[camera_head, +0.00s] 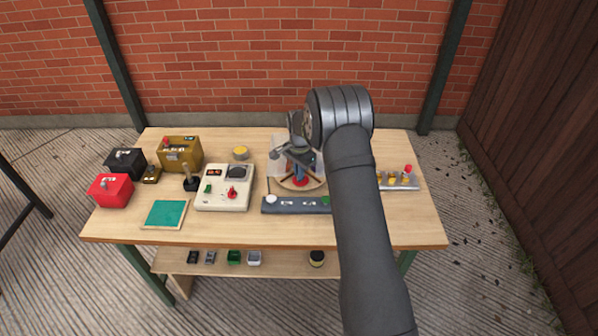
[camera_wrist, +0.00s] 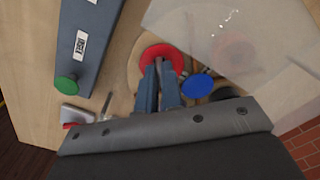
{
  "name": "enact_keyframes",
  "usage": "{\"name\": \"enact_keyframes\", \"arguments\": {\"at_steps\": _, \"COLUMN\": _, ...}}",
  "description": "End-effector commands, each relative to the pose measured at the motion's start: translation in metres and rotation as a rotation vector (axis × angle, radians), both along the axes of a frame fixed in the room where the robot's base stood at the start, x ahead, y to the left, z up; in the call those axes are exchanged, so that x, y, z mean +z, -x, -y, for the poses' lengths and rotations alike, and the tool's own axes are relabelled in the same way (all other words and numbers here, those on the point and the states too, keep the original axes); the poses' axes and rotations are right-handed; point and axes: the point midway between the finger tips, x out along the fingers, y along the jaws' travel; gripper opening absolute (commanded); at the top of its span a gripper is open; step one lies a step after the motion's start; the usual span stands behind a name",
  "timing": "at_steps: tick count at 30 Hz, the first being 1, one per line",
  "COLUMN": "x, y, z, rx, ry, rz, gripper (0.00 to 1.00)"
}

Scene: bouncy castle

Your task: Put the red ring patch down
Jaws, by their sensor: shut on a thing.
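The red ring patch (camera_wrist: 163,50) is a flat red disc in the wrist view, at the tips of my gripper (camera_wrist: 160,64). My gripper is shut on it, and the fingers cover its near part. A round wooden board (camera_wrist: 134,75) lies beneath it; I cannot tell whether the patch touches the board. In the head view my gripper (camera_head: 299,174) points down over the round board (camera_head: 316,186), with red (camera_head: 301,182) at its tips. My wrist hides part of the area.
A clear panel (camera_wrist: 185,25) stands close beside the patch. A blue disc (camera_wrist: 197,85) is near my fingers. A grey-blue bar (camera_head: 297,205) with white and green knobs lies in front. A cream control box (camera_head: 222,202) stands left. The table's front right is bare.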

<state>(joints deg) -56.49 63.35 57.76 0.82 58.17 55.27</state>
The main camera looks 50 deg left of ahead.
Motion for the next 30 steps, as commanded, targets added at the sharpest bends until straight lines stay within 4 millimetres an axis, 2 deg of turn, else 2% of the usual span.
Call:
{"name": "enact_keyframes", "arguments": {"at_steps": 4, "x": -0.004, "y": 0.0, "z": 0.0, "rx": 0.0, "ry": 0.0, "rz": 0.0, "gripper": 0.0}}
{"name": "enact_keyframes", "arguments": {"at_steps": 5, "x": -0.003, "y": 0.0, "z": 0.0, "rx": 0.0, "ry": 0.0, "rz": 0.0, "gripper": 0.12}}
{"name": "enact_keyframes", "arguments": {"at_steps": 6, "x": -0.003, "y": 0.0, "z": 0.0, "rx": 0.0, "ry": 0.0, "rz": 0.0, "gripper": 0.2}}
{"name": "enact_keyframes", "arguments": {"at_steps": 8, "x": -0.003, "y": 0.0, "z": 0.0, "rx": 0.0, "ry": 0.0, "rz": 0.0, "gripper": 0.28}}
{"name": "enact_keyframes", "arguments": {"at_steps": 18, "x": 0.002, "y": 0.0, "z": 0.0, "rx": 0.0, "ry": -0.001, "rz": 0.0, "gripper": 0.28}}
{"name": "enact_keyframes", "arguments": {"at_steps": 23, "x": 0.025, "y": -0.001, "z": 0.0, "rx": 0.0, "ry": -0.003, "rz": 0.002, "gripper": 0.28}}
{"name": "enact_keyframes", "arguments": {"at_steps": 30, "x": 0.078, "y": -0.001, "z": 0.001, "rx": 0.0, "ry": -0.003, "rz": 0.002, "gripper": 0.28}}
